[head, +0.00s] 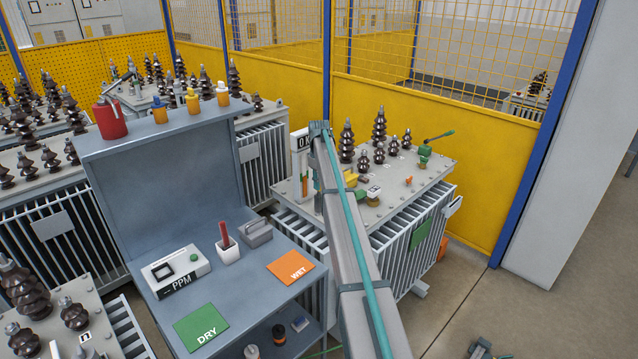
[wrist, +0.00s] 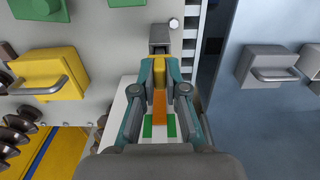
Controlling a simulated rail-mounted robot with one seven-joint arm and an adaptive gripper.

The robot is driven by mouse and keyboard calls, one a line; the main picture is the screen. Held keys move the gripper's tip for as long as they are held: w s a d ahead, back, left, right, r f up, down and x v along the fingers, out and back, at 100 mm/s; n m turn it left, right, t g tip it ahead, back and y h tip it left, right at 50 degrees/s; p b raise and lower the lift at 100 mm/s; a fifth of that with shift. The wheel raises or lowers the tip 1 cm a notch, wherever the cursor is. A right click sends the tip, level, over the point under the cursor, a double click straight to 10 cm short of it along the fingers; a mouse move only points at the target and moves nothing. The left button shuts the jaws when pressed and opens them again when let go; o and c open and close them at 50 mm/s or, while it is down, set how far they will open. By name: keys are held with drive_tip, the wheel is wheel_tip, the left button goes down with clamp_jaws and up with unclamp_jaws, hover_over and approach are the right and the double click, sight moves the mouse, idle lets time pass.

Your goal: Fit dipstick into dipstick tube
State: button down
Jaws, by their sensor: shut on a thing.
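My gripper (wrist: 160,72) is in the middle of the wrist view, its two teal-and-grey fingers closed on a narrow yellow piece (wrist: 158,74), which I take to be part of the dipstick. An orange strip (wrist: 160,108) shows between the fingers, nearer the camera. A grey block (wrist: 159,40) shows just beyond the fingertips; I cannot tell whether it touches them. In the head view my arm hides most of my gripper, at the left edge of the transformer top (head: 395,208). I cannot clearly make out the dipstick tube or the dipstick's lower end.
A white panel with green patches (wrist: 147,127) lies below the fingers. A yellow block with a handle (wrist: 48,75) is at left, a grey one (wrist: 268,66) at right. Dark insulators (head: 379,128) stand on the transformer. A grey workbench (head: 240,300) carries a PPM meter (head: 175,272).

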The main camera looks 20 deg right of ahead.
drive_tip(key=shift+f+b, duration=0.3)
drive_tip(key=shift+f, duration=0.8)
drive_tip(key=c, duration=1.1)
unclamp_jaws()
drive_tip(key=shift+c, duration=0.2)
drive_tip(key=shift+r, duration=0.1)
wheel_tip(320, 180, up, 12)
drive_tip(key=shift+f, duration=0.1)
